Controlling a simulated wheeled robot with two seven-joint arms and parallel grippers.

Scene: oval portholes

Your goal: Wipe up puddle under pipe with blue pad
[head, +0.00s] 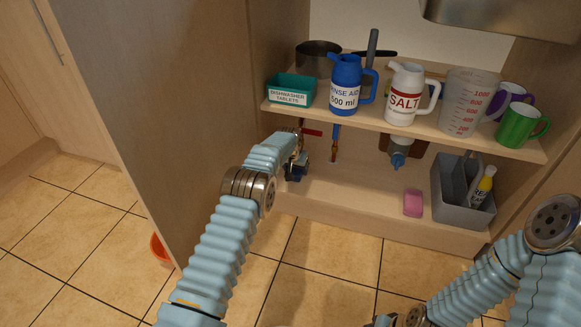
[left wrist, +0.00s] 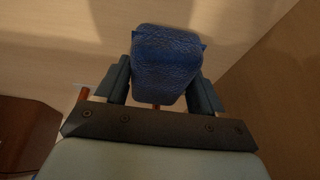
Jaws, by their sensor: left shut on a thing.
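My left gripper (head: 297,170) is inside the cupboard, low at the left of the lower compartment. In the left wrist view its two fingers are shut on the blue pad (left wrist: 166,60), a textured block. In the head view the pad is a small dark blue patch at the gripper. A copper pipe (head: 335,143) comes down under the shelf, just right of the gripper. I cannot make out a puddle; the floor by the pipe's end is small in view and partly hidden by my arm.
The shelf (head: 430,122) above holds a teal tablet box (head: 290,90), a blue jug (head: 346,85), a white salt jug (head: 405,95), a measuring jug (head: 468,100) and mugs. Below, a pink sponge (head: 413,202) and a grey caddy (head: 450,200) stand right. The cupboard floor's middle is clear.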

